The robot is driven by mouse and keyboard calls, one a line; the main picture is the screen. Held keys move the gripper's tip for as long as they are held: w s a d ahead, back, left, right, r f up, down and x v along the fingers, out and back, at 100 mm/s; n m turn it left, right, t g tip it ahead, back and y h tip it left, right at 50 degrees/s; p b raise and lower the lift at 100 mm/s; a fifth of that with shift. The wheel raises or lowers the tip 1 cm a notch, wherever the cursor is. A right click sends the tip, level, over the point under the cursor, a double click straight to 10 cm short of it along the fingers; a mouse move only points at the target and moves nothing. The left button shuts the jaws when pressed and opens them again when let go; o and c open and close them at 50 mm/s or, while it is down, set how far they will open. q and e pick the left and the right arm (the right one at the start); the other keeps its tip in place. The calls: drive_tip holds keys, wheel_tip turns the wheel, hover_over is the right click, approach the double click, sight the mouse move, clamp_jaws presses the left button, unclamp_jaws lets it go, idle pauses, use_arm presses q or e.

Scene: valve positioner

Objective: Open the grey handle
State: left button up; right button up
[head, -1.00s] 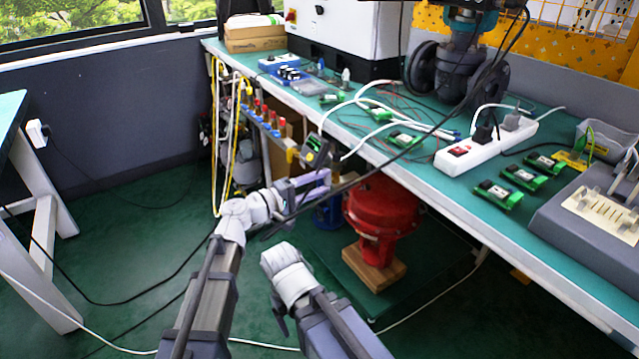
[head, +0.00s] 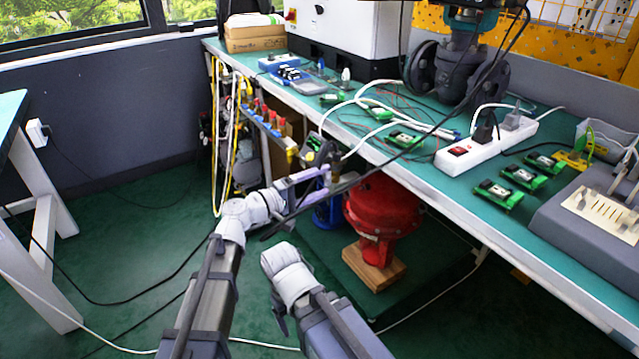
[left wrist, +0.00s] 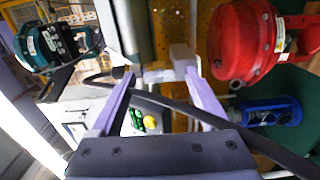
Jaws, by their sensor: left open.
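A small grey piece, apparently the grey handle (left wrist: 182,58), lies at the fingertips there, nearer the right-hand one. In the head view a grey bar (head: 346,182) shows just right of the fingertips. Whether the fingers touch it, I cannot tell.
A red actuator (head: 382,208) stands on a wooden block (head: 374,268) under the bench, with a blue part (head: 326,213) beside it. The green bench top (head: 455,190) holds a power strip (head: 485,148) and circuit boards. Black cables pass close to my left gripper. The floor at left is mostly clear.

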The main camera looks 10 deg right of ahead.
use_arm(q)
drive_tip(key=v, duration=0.7)
drive_tip(key=shift+a, duration=0.35)
